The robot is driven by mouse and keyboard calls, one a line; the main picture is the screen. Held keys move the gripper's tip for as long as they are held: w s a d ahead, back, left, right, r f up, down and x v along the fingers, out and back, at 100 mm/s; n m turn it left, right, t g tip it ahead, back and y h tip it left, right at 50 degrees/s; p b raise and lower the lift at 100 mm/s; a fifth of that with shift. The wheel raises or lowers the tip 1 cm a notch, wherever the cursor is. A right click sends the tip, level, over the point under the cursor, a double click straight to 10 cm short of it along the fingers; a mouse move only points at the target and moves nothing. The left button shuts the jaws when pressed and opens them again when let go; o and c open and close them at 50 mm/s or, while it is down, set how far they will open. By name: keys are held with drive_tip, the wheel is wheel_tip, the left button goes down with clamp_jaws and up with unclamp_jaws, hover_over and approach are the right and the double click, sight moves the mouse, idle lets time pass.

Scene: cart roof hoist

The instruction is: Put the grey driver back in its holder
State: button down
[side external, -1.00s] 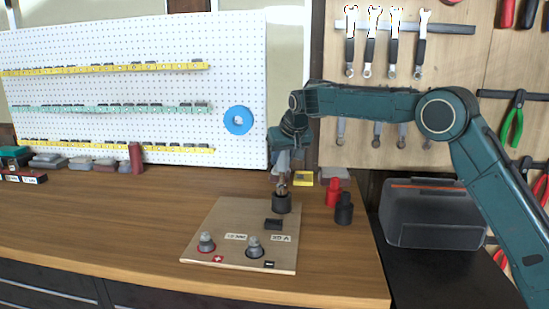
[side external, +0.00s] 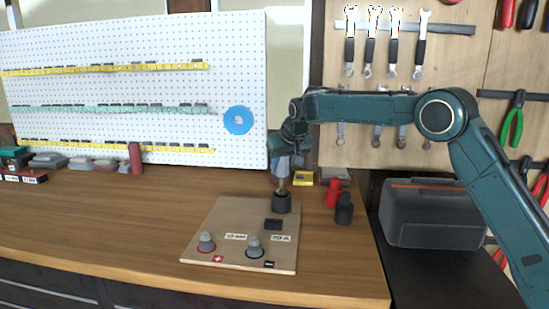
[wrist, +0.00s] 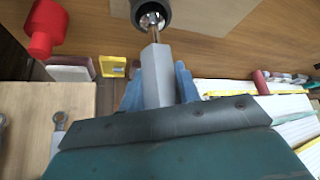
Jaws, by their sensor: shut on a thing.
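The grey driver (wrist: 156,75) is held between the blue fingers of my gripper (wrist: 159,84), with its metal shaft pointing away from the wrist. The dark round holder (wrist: 150,12) is at the top of the wrist view, cut off by the edge. The shaft end meets the holder's opening; how deep it sits inside I cannot tell. In the side view my gripper (side external: 284,170) is right above the holder (side external: 281,203), which stands at the back of the wooden board (side external: 222,217). The shaft looks near upright there, slightly tilted.
Two grey knobs (side external: 255,246) and a small black block (side external: 274,224) are on the board. Red (side external: 333,192) and black (side external: 344,208) pieces stand to its right. A yellow box (side external: 303,178) is behind.

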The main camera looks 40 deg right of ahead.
drive_tip(key=shift+f, duration=1)
drive_tip(key=c, duration=0.9)
unclamp_jaws()
drive_tip(key=shift+f, duration=0.1)
drive_tip(key=v, duration=1.4)
